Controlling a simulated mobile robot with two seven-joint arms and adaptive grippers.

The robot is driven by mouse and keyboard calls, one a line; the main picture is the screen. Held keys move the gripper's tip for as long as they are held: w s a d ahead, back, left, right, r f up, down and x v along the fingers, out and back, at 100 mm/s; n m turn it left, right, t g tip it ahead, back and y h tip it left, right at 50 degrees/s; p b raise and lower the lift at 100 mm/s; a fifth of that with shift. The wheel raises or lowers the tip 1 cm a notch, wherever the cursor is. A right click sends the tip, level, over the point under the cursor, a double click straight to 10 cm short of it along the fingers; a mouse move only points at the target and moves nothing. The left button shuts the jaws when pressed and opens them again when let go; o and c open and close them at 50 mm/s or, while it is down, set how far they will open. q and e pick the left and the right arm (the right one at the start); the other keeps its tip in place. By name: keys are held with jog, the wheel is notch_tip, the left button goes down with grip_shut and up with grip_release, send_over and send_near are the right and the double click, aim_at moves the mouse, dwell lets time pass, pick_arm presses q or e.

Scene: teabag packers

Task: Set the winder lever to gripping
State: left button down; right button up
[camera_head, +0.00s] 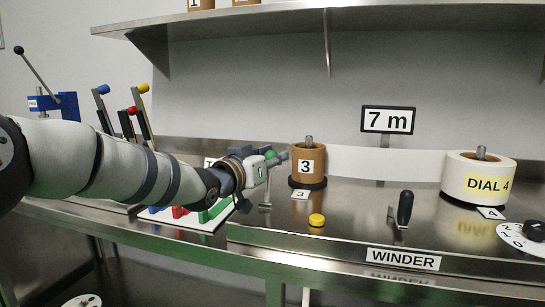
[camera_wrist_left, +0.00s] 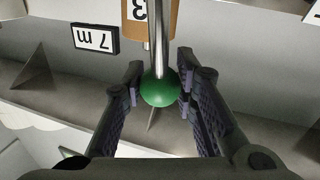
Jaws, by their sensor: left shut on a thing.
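My left gripper (camera_head: 272,160) reaches in from the left above the steel counter. In the left wrist view its fingers (camera_wrist_left: 160,84) are shut on a green ball knob (camera_wrist_left: 160,92) at the end of a bright metal rod (camera_wrist_left: 158,35). In the head view the knob is mostly hidden by the gripper. A thin metal post (camera_head: 265,195) shows below the gripper. A black-handled lever (camera_head: 405,207) stands nearly upright behind the WINDER label (camera_head: 403,259), apart from the gripper. My right gripper is not in view.
A brown roll (camera_head: 307,172) marked 3 stands just right of the gripper. A yellow button (camera_head: 317,220) is in front of it. A white DIAL 4 roll (camera_head: 462,180) and a 7 m sign (camera_head: 388,119) are further right. Several coloured-knob levers (camera_head: 142,112) stand at left.

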pick_arm(q)
jog(key=shift+w+a, duration=0.1)
jog(key=shift+a, duration=0.05)
jog(key=c, duration=1.3)
grip_release()
jog(key=shift+w, duration=0.1)
jog(key=shift+s, duration=0.2)
jog(key=v, duration=1.1)
jog(key=shift+s+a+f, duration=0.1)
jog(key=shift+s+a, duration=0.15)
jog(key=shift+s, duration=0.1)
jog(key=shift+f, duration=0.1)
